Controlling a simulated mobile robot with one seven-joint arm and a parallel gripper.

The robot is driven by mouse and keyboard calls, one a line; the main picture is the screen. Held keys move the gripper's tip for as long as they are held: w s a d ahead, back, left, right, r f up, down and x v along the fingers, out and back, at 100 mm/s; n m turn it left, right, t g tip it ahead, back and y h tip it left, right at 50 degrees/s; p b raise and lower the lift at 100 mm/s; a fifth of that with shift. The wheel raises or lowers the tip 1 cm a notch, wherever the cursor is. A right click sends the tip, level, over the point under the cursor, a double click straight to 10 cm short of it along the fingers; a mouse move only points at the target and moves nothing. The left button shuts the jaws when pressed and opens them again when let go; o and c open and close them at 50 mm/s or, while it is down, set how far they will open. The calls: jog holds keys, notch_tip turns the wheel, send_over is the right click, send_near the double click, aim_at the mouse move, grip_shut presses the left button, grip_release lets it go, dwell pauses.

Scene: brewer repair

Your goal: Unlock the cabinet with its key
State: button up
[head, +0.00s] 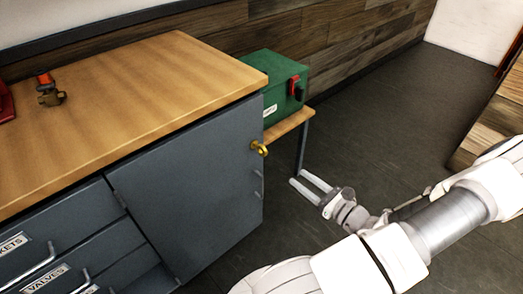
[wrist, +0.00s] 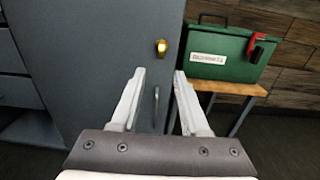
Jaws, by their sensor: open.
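The grey cabinet door (head: 195,185) is shut, under a wooden worktop. A brass key or lock piece (head: 259,148) sits near the door's upper right edge; it also shows as a small brass shape in the wrist view (wrist: 162,47). I cannot tell the key apart from the lock. My gripper (head: 302,182) is open and empty, to the right of the cabinet and apart from it. In the wrist view, its two fingers (wrist: 157,72) point toward the door, with the brass piece beyond and between their tips.
A green box (head: 284,85) with a red switch stands on a small wooden side table (head: 290,124) right of the cabinet. A valve with an orange handle (head: 48,90) stands on the worktop (head: 150,80). Labelled drawers (head: 60,240) are at left. The dark floor (head: 385,110) at right is clear.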

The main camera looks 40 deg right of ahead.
aim_at(266, 152)
jog(key=w+b, duration=0.1)
jog(key=w, duration=0.4)
jog(key=w+b, duration=0.2)
jog(key=w, duration=0.3)
jog(key=w+a+b, duration=0.1)
jog(key=w, duration=0.4)
jog(key=shift+w+f, duration=0.15)
jog(key=shift+w, duration=0.25)
jog(key=shift+w+b, duration=0.3)
jog(key=shift+w, duration=0.4)
grip_shut()
